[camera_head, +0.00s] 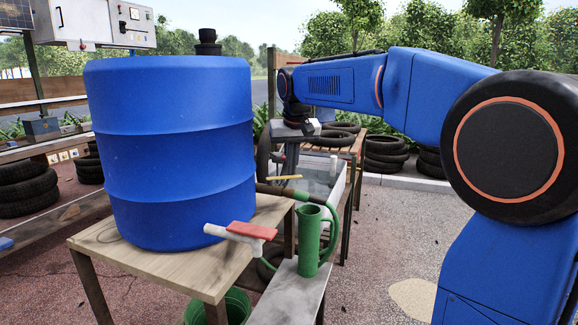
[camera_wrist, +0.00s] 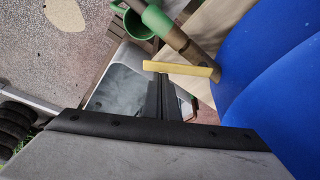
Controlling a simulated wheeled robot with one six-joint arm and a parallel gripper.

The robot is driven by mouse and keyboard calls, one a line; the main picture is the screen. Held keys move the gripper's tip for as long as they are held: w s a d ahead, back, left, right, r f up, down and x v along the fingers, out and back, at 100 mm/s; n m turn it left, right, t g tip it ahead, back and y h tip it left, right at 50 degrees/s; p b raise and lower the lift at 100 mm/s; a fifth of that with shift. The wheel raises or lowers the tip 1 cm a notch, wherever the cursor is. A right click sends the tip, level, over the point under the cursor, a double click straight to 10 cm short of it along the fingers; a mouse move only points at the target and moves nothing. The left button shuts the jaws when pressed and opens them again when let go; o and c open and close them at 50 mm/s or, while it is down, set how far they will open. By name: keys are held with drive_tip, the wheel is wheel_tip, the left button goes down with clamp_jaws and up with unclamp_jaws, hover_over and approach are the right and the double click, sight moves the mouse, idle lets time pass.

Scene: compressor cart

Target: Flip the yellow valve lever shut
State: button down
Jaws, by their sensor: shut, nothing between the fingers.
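The yellow valve lever (camera_head: 284,177) is a thin flat bar just right of the blue barrel, above a dark pipe. In the wrist view the lever (camera_wrist: 182,70) lies crosswise, its right end by the brown part of the pipe (camera_wrist: 178,38). My gripper (camera_head: 288,172) points down, shut and empty, with its fingertips close to the lever. In the wrist view the fingertips (camera_wrist: 164,78) are right below the lever's left half; I cannot tell whether they touch it. The valve body under the lever is not clearly visible.
The large blue barrel (camera_head: 175,150) stands on a wooden table (camera_head: 95,240), close beside my gripper. A white tap with a red handle (camera_head: 251,230) sticks out of it. A green jug (camera_head: 312,240) stands on a grey bench (camera_head: 285,295). A clear-sided bin (camera_head: 320,170) is behind the lever.

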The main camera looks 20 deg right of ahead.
drive_tip(key=s+m, duration=0.1)
drive_tip(key=m, duration=0.1)
drive_tip(key=s+m+h, duration=0.1)
drive_tip(key=m, duration=0.1)
drive_tip(key=shift+s+a, duration=0.1)
drive_tip(key=shift+s, duration=0.3)
drive_tip(key=shift+w+a, duration=0.1)
drive_tip(key=shift+w, duration=0.1)
drive_tip(key=shift+w+a, duration=0.35)
drive_tip(key=shift+w, duration=0.2)
